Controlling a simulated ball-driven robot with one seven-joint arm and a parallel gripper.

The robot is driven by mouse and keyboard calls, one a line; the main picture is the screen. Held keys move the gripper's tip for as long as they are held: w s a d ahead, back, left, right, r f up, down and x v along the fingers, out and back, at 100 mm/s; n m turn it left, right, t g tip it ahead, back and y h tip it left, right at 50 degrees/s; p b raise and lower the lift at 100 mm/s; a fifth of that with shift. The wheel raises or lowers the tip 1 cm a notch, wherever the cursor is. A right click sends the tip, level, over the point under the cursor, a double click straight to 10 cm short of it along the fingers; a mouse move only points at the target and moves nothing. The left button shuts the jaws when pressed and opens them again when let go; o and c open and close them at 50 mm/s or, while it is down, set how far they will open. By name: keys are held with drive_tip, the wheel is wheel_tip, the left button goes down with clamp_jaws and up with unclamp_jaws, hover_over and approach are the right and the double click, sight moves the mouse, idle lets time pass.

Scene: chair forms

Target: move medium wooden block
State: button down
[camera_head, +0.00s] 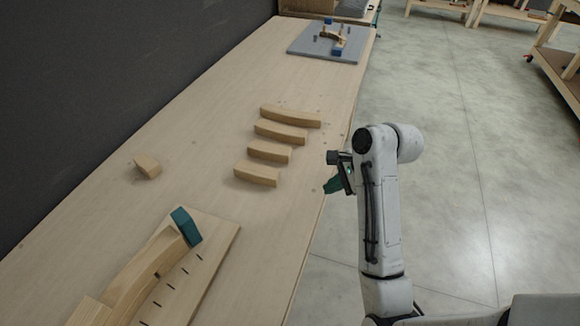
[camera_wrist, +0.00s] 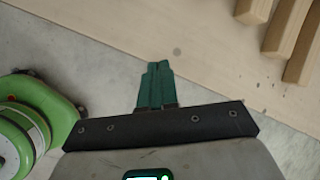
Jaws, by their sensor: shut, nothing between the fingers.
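Several curved wooden blocks lie apart in a row on the table (camera_head: 215,215). From far to near they are a long block (camera_head: 291,116), a second long block (camera_head: 280,132), a shorter block (camera_head: 269,152) and another shorter block (camera_head: 256,175). I cannot tell for sure which is the medium one. Parts of three blocks show at the top right of the wrist view, one of them here (camera_wrist: 284,28). My gripper (camera_head: 332,186) is at the table's right edge, right of the row and touching no block. Its teal fingers (camera_wrist: 155,80) are together and empty.
A small wooden block (camera_head: 147,165) lies alone at the left. A wooden form board (camera_head: 212,262) with a curved piece and teal clamp is at the near left. A grey plate (camera_head: 308,45) with parts sits at the far end. A dark wall (camera_head: 100,80) borders the left.

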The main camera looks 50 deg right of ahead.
wheel_tip(320, 180, up, 4)
drive_tip(key=w+d+m+t+y, duration=0.1)
drive_tip(key=w+d+m+t, duration=0.1)
drive_tip(key=m, duration=0.4)
drive_tip(key=m+b, duration=0.2)
drive_tip(key=b, duration=0.1)
approach(280, 175)
drive_tip(key=f, duration=0.1)
drive_tip(key=s+f, duration=0.1)
drive_tip(key=f, duration=0.1)
drive_tip(key=shift+a+f+t, duration=0.15)
drive_tip(key=shift+f+t, duration=0.15)
drive_tip(key=w, duration=0.1)
drive_tip(key=w+a+p, duration=0.1)
drive_tip(key=w, duration=0.1)
drive_tip(key=shift+a+f, duration=0.1)
drive_tip(key=shift+f, duration=0.1)
drive_tip(key=shift+w+a, duration=0.15)
drive_tip(key=shift+w, duration=0.45)
